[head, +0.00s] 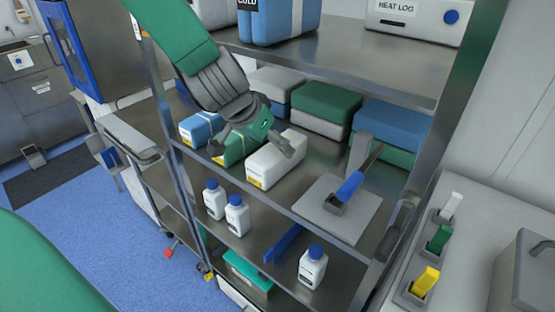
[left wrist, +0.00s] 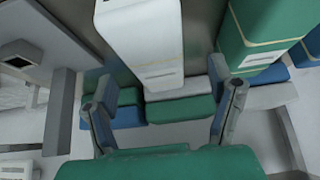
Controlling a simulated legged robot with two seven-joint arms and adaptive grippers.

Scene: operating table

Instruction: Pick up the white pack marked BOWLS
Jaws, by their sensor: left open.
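The white pack (head: 276,160) lies on the middle shelf of the metal rack, with a yellow patch and small print on its front end. I cannot read the print. It also shows in the left wrist view (left wrist: 140,40), top middle. A green pack (head: 232,150) lies just left of it, and a blue pack (head: 201,129) left of that. My left gripper (head: 252,150) is open and empty above the green and white packs, hiding part of both. In the left wrist view its fingers (left wrist: 160,85) are spread, with the white pack beyond the gap. My right gripper is out of view.
Folded stacks, one with a green top (head: 326,100), lie behind the packs. A grey plate (head: 313,205) with a blue-handled tool (head: 350,186) lies to the right. White bottles (head: 237,215) stand on the shelf below. The upper shelf (head: 350,68) and rack posts border the space.

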